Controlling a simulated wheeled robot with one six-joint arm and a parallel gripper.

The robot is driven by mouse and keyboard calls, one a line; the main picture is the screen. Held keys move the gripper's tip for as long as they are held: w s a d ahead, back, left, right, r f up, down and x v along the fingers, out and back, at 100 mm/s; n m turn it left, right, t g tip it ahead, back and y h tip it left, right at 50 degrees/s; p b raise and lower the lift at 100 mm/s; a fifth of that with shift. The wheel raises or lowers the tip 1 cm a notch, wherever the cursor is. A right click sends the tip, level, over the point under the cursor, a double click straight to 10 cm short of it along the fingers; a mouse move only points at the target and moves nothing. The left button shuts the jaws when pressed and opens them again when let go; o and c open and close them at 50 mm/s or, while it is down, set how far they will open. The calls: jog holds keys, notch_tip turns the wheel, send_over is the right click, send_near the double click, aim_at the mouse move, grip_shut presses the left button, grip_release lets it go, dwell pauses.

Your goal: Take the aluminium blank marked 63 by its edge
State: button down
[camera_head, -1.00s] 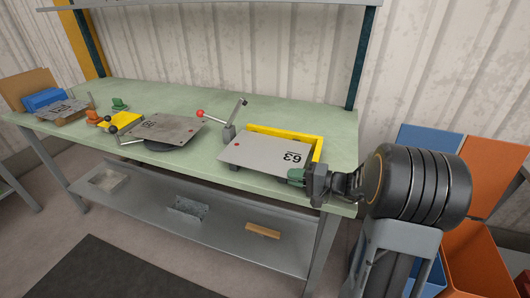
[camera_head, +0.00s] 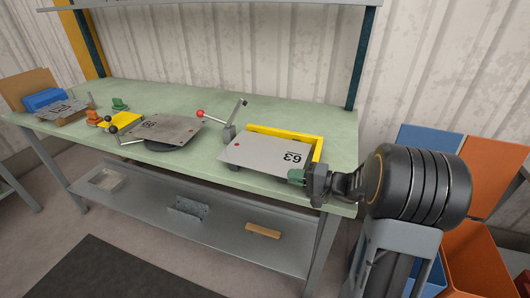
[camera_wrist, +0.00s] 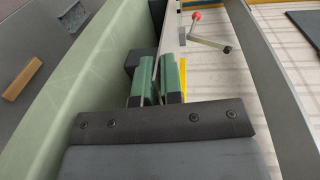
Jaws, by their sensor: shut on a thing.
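The aluminium blank marked 63 (camera_head: 262,153) is a flat grey sheet with a red dot at its left. It lies level at the right end of the green bench, inside a yellow angled stop (camera_head: 288,134). My gripper (camera_head: 297,177) is at its front right corner, with green jaws shut on its edge. In the wrist view, the two green jaws (camera_wrist: 159,80) stand close together with the thin sheet edge between them. The sheet is seen nearly edge-on there, so its face is mostly hidden.
Left of the blank stands a clamp lever with a red knob (camera_head: 201,113). Further left, another grey marked plate (camera_head: 165,130) lies on a round dark base. A stacked plate and blue block (camera_head: 43,99) are at the far left. Blue and orange bins stand at right.

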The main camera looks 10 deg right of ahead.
dwell(0.7)
jog(key=shift+r+p, duration=0.65)
jog(key=shift+r, duration=0.5)
jog(key=shift+r+v, duration=0.15)
jog(key=shift+v, duration=1.3)
jog(key=shift+r+v, duration=0.2)
jog(key=shift+v, duration=1.3)
jog(key=shift+s+d+r, duration=0.1)
jog(key=shift+s+d, duration=0.2)
jog(key=shift+d, duration=0.2)
